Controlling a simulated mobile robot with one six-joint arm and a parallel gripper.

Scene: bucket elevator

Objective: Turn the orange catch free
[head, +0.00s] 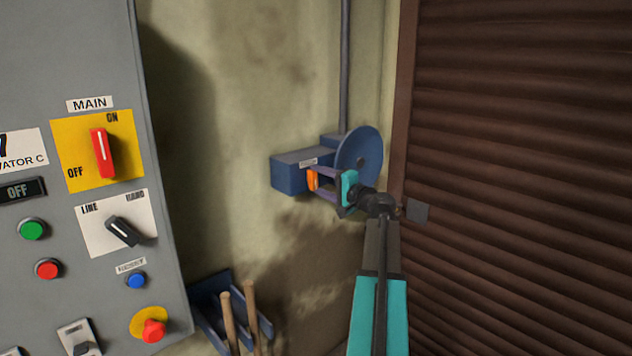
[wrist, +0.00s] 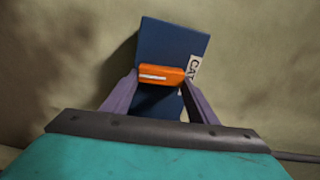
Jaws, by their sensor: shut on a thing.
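The orange catch (head: 313,180) sits on the front of a blue box (head: 289,178) on the wall. In the wrist view the catch (wrist: 160,76) lies crosswise, with a white line on its left half. The blue box (wrist: 172,42) is behind it, with a partly hidden white label (wrist: 194,68) reading "CA". My gripper (head: 318,182) reaches the box from the right. In the wrist view my gripper's two purple fingers (wrist: 159,86) are at the two ends of the catch, shut on it.
A blue disc (head: 361,157) stands beside the box, close to my wrist. A grey control panel (head: 60,60) is at the left. A blue rack (head: 210,312) with wooden handles is below. A brown slatted shutter (head: 520,150) fills the right.

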